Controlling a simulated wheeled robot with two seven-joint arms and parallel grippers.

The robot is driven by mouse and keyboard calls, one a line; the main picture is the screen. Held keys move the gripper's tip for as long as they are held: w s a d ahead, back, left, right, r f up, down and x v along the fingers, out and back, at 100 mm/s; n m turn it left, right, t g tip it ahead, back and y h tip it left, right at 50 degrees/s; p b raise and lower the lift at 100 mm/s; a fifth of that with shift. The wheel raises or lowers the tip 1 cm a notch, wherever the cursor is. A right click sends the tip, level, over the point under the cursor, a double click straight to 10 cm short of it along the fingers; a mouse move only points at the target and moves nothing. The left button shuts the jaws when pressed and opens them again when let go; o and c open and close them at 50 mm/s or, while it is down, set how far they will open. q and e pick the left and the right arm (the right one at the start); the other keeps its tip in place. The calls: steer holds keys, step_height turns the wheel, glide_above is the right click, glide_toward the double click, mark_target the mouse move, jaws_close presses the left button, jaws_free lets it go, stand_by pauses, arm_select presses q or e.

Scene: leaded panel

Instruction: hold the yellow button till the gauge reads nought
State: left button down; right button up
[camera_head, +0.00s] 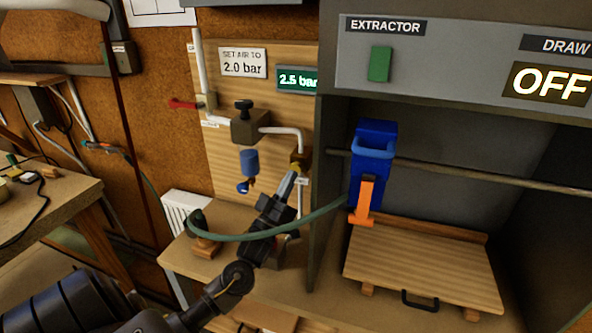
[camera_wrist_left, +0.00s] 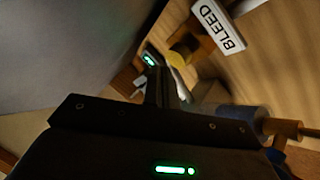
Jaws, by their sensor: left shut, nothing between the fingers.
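The yellow button (camera_head: 293,168) sits on a brass-coloured fitting on the wooden air panel. It also shows in the left wrist view (camera_wrist_left: 179,57), beside a white BLEED label (camera_wrist_left: 218,25). The gauge (camera_head: 297,79) is a green lit display reading 2.5 bar, its right end cut off by the cabinet edge. My left gripper (camera_head: 287,184) is shut and empty, its tips just below the button. In the left wrist view the shut fingers (camera_wrist_left: 160,84) point up near the button. I cannot tell whether they touch it. My right gripper is not in view.
A sign (camera_head: 243,63) says SET AIR TO 2.0 bar. A dark valve block (camera_head: 247,126), white pipes and a red lever (camera_head: 184,104) are close by. The cabinet wall (camera_head: 328,200) stands just right of my gripper. A green hose (camera_head: 240,237) crosses by my arm.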

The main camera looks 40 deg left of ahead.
arm_select(q)
steer(key=shift+w+a, duration=0.15)
steer(key=shift+w, duration=0.25)
steer(key=shift+w+a+b, duration=0.2)
steer(key=shift+w+b, duration=0.15)
steer(key=shift+w, duration=0.2)
stand_by(3.6)
steer(key=shift+s, duration=0.15)
steer(key=shift+s+d+p, duration=0.3)
steer(key=shift+s+p, duration=0.05)
steer(key=shift+s, duration=0.45)
steer(key=s, duration=0.1)
steer(key=s+d+p, duration=0.1)
steer(key=s, duration=0.2)
steer(key=shift+s+d+p, duration=0.35)
